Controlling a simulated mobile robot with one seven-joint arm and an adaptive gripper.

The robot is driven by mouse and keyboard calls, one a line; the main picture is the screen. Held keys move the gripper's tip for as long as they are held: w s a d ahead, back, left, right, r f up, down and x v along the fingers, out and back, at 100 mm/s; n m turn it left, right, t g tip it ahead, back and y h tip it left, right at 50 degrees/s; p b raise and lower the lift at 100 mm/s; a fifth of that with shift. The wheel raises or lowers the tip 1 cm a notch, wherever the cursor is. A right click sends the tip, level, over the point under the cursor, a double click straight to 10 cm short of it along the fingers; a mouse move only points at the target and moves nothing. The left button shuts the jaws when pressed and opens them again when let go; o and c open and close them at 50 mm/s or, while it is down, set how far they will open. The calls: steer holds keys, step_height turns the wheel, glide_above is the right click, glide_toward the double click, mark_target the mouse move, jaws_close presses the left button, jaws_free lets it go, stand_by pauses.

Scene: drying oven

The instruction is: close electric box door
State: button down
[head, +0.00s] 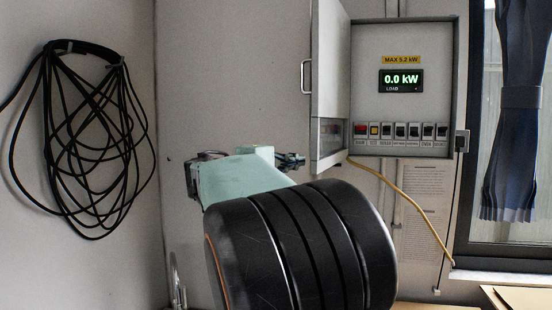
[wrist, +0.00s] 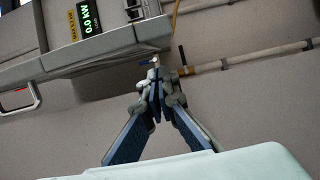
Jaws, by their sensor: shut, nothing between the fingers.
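The electric box (head: 432,45) is a grey wall cabinet, and its door (head: 329,70) stands open, swung out from the left side. A metal handle (head: 306,77) is on the door's left edge. My gripper (head: 298,160) is just left of the door's lower part in the head view; I cannot tell if it touches. A handle (wrist: 20,101) shows at that view's left edge.
A row of switches (head: 400,131) and a lit display reading 0.0 kW (head: 401,81) are inside the box. A yellow cable (head: 405,187) hangs below it. A black cable coil (head: 85,140) hangs at left. A curtained window (head: 515,110) is at right.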

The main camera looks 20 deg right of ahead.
steer(key=shift+s+d+r, duration=0.1)
steer(key=shift+s+d, duration=0.7)
steer(key=shift+s, duration=0.25)
